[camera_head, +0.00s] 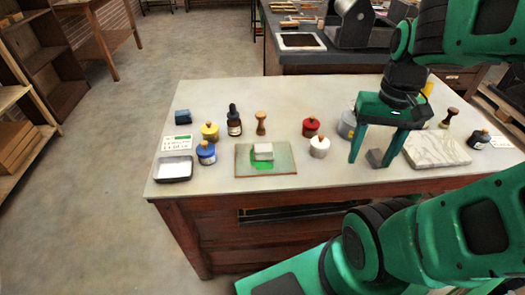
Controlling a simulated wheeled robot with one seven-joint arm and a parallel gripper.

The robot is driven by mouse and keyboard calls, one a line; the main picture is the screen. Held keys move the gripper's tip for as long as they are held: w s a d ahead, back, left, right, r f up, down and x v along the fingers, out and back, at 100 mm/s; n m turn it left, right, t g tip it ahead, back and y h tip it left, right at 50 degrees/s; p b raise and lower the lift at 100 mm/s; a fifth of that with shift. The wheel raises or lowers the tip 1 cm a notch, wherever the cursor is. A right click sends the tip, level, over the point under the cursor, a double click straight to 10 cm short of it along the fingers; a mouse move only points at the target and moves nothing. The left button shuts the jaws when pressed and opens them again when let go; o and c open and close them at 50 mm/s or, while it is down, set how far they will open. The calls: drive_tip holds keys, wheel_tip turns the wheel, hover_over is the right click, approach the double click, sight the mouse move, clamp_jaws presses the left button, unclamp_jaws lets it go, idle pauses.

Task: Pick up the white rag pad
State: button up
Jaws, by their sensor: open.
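The white rag pad (263,149) is a small pale block. It rests on a tan-edged square board (243,171) with a green patch under and around the pad, near the front middle of the table. My gripper (369,161) is green and points down at the right of the pad, clearly apart from it. Its two fingers are spread and hold nothing that I can see. A small grey block (376,158) shows between the fingertips; I cannot tell whether they touch it.
Bare tabletop lies between board and gripper.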

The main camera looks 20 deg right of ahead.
drive_tip(key=m, duration=1.5)
approach(264, 147)
wheel_tip(264, 147, down, 9)
drive_tip(key=shift+a+r, duration=0.15)
drive_tip(key=shift+r, duration=0.05)
drive_tip(key=shift+c, duration=0.4)
drive_tip(key=c, duration=1.1)
drive_tip(key=shift+r, duration=0.1)
drive_tip(key=shift+c, duration=0.2)
